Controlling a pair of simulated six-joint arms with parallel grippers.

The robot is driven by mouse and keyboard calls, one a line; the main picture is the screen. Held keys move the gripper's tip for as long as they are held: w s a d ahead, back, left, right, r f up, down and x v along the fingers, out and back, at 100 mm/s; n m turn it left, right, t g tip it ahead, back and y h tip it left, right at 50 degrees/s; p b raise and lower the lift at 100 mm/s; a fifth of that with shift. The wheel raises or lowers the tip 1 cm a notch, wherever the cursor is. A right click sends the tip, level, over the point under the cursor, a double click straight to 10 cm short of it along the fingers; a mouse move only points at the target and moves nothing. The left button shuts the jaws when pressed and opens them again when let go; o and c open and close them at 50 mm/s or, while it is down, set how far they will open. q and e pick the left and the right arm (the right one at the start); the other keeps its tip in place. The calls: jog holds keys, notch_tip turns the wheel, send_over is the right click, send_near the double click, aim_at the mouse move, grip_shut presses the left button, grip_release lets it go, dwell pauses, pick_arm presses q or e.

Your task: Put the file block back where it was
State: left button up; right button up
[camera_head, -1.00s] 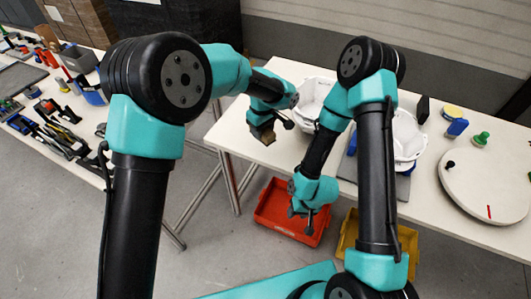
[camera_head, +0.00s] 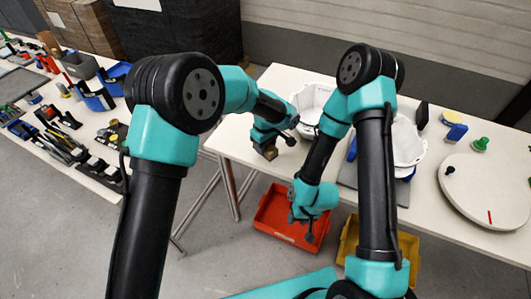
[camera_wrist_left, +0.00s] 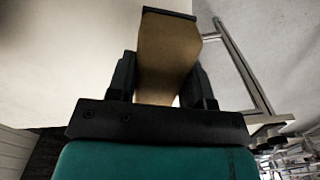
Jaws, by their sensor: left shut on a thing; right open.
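My left gripper (camera_head: 268,143) is shut on the file block, a tan block (camera_head: 269,153) with a dark end. It is near the left front part of the white table (camera_head: 245,140). The left wrist view shows the block (camera_wrist_left: 168,55) between both fingers (camera_wrist_left: 160,85), its dark end pointing away from the gripper. I cannot tell whether the block touches the table. My right gripper (camera_head: 303,216) is open and empty, over the red bin in front of the table.
White helmet shells (camera_head: 312,103) (camera_head: 408,145) stand on the table, partly hidden by my right arm. A round white disc (camera_head: 490,190), a green knob (camera_head: 481,144) and a blue block (camera_head: 456,132) lie right. The red bin (camera_head: 275,228) and yellow bin (camera_head: 349,243) sit below. Tools crowd the left table (camera_head: 92,150).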

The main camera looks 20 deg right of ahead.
aim_at(266, 153)
pick_arm(q)
jog(key=shift+f, duration=2)
jog(key=shift+f, duration=0.15)
jog(key=o, duration=0.8)
jog(key=shift+o, duration=0.2)
notch_tip(266, 153, up, 12)
jog(key=shift+r, duration=0.2)
